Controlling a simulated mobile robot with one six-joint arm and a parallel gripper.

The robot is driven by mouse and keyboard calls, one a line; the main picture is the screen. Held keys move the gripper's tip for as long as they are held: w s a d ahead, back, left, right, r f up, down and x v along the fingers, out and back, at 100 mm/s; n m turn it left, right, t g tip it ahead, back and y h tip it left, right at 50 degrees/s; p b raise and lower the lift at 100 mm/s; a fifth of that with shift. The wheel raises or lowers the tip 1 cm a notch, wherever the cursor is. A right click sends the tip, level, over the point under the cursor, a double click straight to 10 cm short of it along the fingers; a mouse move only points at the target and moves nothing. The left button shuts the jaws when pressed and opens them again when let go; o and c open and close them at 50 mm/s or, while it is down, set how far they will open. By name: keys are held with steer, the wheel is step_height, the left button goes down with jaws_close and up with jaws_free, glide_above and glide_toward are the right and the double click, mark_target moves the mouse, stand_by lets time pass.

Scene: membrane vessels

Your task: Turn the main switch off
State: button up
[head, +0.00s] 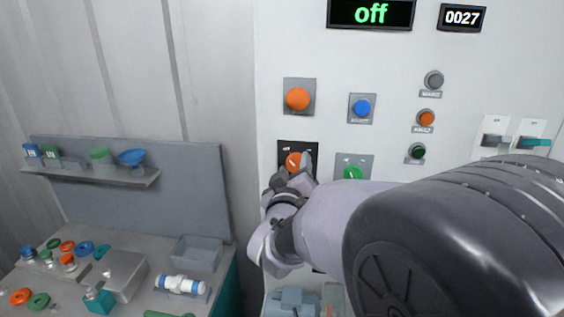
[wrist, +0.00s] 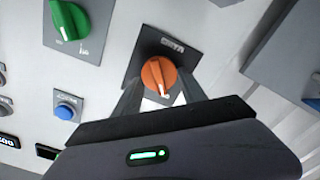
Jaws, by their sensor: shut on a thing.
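The main switch (head: 293,160) is an orange rotary knob on a black plate on the white panel, partly hidden by my gripper in the head view. My gripper (head: 299,170) is at the knob. In the wrist view the knob (wrist: 158,74) sits between the two fingertips of my gripper (wrist: 163,92), which is shut on it. A white pointer line shows on the knob's lower part in that view. The display (head: 370,13) at the top of the panel reads "off" in green.
A green rotary knob (head: 352,173) sits just right of the main switch. An orange button (head: 298,99) and a blue button (head: 362,108) are above. Levers (head: 496,140) stand at the far right. A bench with small parts and a grey tray (head: 197,254) is at left.

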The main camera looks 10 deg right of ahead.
steer(key=shift+n, duration=0.3)
stand_by(0.4)
steer(key=o, duration=1.3)
steer(key=shift+o, duration=0.2)
steer(key=b+v, duration=0.3)
steer(key=v, duration=1.4)
steer(key=shift+s+b, duration=0.2)
steer(key=shift+b, duration=0.15)
